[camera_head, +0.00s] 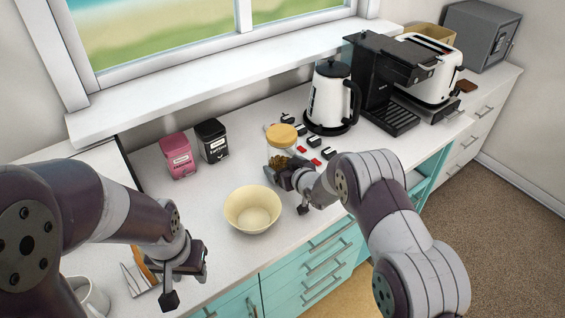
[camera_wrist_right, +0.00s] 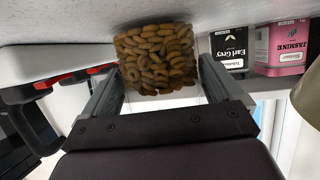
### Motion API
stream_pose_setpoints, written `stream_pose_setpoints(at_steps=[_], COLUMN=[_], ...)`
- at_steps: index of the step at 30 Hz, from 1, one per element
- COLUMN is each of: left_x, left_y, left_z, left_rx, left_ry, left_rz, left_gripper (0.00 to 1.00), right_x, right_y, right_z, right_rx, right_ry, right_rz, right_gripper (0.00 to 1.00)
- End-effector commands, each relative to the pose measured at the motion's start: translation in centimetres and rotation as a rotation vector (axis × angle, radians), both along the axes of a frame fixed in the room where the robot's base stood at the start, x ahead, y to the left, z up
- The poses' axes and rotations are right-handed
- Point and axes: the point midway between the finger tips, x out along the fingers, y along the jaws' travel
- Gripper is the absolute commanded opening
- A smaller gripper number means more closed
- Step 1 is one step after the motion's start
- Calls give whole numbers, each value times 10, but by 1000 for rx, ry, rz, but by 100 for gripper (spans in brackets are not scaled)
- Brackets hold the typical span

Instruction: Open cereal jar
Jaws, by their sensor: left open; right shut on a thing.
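The cereal jar (camera_head: 270,150) is clear with a tan lid (camera_head: 281,134) on top and stands upright on the counter. My right gripper (camera_head: 285,171) is shut on the jar's body from the near side, below the lid. In the right wrist view, the jar's brown ring cereal (camera_wrist_right: 160,58) sits between my two fingers, and the lid is not visible there. My left gripper (camera_head: 187,280) is open and empty at the lower left, over the counter's front edge and well away from the jar.
A cream bowl (camera_head: 253,210) stands just left of my right gripper. Pink (camera_head: 178,156) and black (camera_head: 212,141) tea tins stand behind it. A kettle (camera_head: 331,98), coffee machine (camera_head: 380,85) and toaster (camera_head: 428,68) are to the right. A white mug (camera_head: 90,296) is at lower left.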

Motion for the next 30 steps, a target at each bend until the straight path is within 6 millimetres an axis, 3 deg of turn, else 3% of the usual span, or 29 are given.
stream_pose_setpoints(at_steps=[5, 11, 22, 30], left_x=[0, 0, 0, 0], left_y=[0, 0, 0, 0], left_z=[-3, -12, -15, -13], left_rx=[0, 0, 0, 0], left_ry=[0, 0, 0, 0], left_rz=[0, 0, 0, 0], left_gripper=[43, 43, 43, 43], right_x=[1, 1, 2, 2], right_y=[0, -1, -90, -116], right_z=[10, 45, 95, 111], right_rx=[2, 2, 1, -1], right_ry=[-6, -9, -4, -3], right_rz=[0, 0, -4, 1], right_gripper=[48, 48, 48, 48])
